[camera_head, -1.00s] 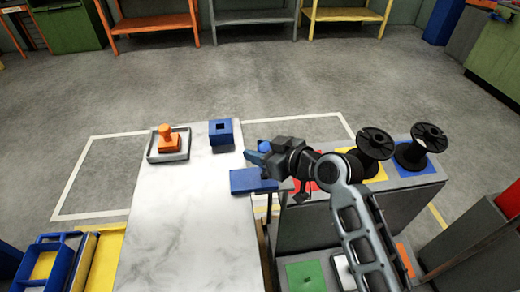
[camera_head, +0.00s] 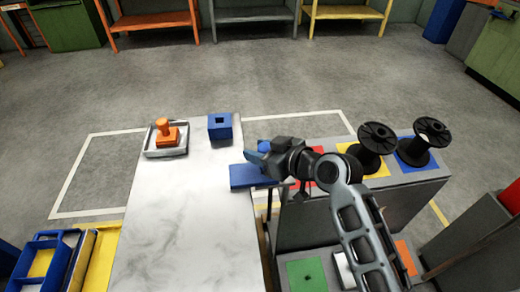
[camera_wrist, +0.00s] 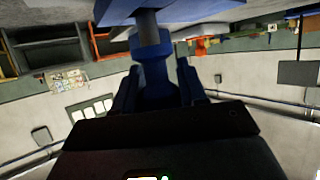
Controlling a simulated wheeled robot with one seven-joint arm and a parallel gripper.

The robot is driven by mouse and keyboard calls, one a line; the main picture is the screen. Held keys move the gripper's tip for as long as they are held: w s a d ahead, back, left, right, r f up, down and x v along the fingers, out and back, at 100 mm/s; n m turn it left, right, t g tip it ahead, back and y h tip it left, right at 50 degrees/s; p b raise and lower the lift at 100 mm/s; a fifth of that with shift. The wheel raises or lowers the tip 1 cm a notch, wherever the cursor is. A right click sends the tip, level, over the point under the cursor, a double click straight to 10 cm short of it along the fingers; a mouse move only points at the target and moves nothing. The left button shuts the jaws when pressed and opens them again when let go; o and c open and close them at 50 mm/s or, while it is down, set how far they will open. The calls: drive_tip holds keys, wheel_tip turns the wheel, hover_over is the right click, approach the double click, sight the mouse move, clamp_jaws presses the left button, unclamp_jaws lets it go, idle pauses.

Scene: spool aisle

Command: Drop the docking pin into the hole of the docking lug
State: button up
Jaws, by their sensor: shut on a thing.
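My gripper (camera_head: 268,158) is shut on the docking pin, whose blue head (camera_head: 264,146) shows at the jaws. In the wrist view the pin (camera_wrist: 155,72) has a blue body between the jaws and a grey shaft (camera_wrist: 147,28) pointing to the picture's top. A blue slab (camera_head: 250,176), which looks like the docking lug, juts from the white table's right edge, just below the gripper in the head view. The slab (camera_wrist: 205,10) also shows at the top of the wrist view, near the shaft tip. Its hole is hidden; I cannot tell whether the shaft touches or enters it.
A blue block with a square hole (camera_head: 220,128) and a grey tray (camera_head: 151,150) with an orange piece (camera_head: 166,134) stand on the white table (camera_head: 185,220). A grey cart (camera_head: 315,228) with black spools (camera_head: 377,143) stands close on the right, under my arm.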

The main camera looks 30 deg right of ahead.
drive_tip(key=shift+f+b, duration=1)
drive_tip(key=shift+f, duration=0.2)
drive_tip(key=o, duration=1.2)
drive_tip(key=shift+s, duration=0.1)
drive_tip(key=v, duration=0.7)
drive_tip(key=shift+s+d+r, duration=0.15)
drive_tip(key=shift+s, duration=0.15)
